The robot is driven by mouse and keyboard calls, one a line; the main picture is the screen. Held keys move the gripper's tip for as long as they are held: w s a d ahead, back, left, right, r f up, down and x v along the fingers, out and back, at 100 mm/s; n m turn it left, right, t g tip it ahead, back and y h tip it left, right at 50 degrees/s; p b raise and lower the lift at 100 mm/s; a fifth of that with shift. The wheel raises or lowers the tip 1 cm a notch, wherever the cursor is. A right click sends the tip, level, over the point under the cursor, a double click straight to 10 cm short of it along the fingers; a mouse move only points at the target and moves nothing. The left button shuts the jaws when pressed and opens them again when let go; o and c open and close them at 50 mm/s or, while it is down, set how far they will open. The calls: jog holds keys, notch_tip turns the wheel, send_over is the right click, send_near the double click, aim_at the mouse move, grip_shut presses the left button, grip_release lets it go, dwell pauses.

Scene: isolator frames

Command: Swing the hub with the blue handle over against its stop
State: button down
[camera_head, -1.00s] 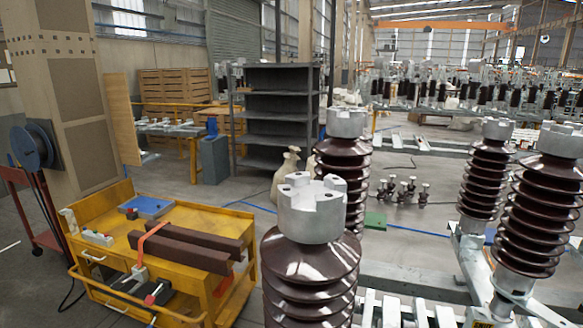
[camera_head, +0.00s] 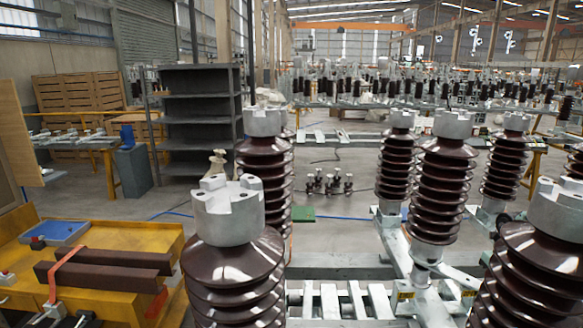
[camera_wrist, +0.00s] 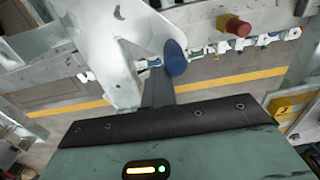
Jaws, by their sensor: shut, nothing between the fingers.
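The blue handle (camera_wrist: 175,57) is a rounded blue knob near the top middle of the wrist view. A large pale metal part (camera_wrist: 112,45) with a dark curved slot lies to its left; it looks like the hub, but its link to the handle is not clear. My gripper (camera_wrist: 156,74) shows as narrow grey fingers, shut and empty. The fingertips end just left of and below the blue handle; I cannot tell whether they touch it. The stop cannot be made out. Neither my gripper nor the handle can be made out in the head view.
A red knob (camera_wrist: 237,26) sits on a grey bar right of the handle. In the head view, brown ribbed insulators (camera_head: 232,270) with grey metal caps stand close in front. A yellow cart (camera_head: 115,240) is at left, a dark shelf (camera_head: 200,115) behind. Open floor lies between.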

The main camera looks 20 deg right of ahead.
jog(key=shift+w+r, duration=0.1)
jog(key=shift+r, duration=0.05)
jog(key=shift+s+a+p, duration=0.45)
jog(key=shift+a+p, duration=0.35)
notch_tip(320, 180, up, 9)
jog(key=p, duration=0.8)
jog(key=shift+s, duration=0.1)
